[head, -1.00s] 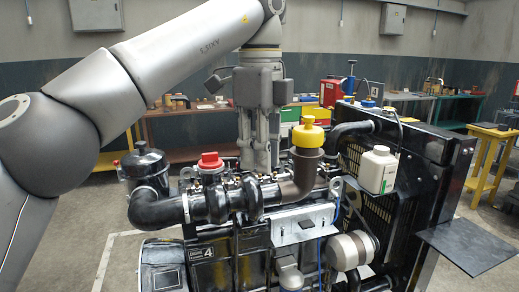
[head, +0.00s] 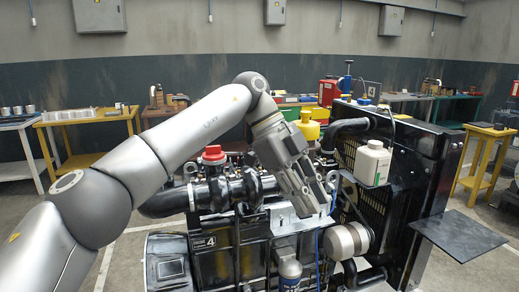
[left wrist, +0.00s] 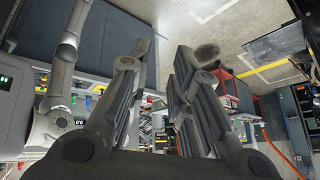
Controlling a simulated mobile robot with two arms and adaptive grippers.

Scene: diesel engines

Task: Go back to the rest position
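My left gripper (head: 320,195) is over the middle of the engine (head: 235,235) in the head view, tilted down to the right, in front of the yellow cap's (head: 308,126) pipe. In the left wrist view its two fingers (left wrist: 162,62) are spread apart with nothing between them. The red cap (head: 213,154) sits on the engine's left part. My left arm hides the black canister at the engine's left end. My right gripper does not show clearly in either view.
A white bottle (head: 372,163) stands by the radiator (head: 420,165) at the right. A flat dark shelf (head: 458,237) sticks out to its right. Work tables stand along the back, including a yellow one (head: 85,117) at left. Open floor lies at left.

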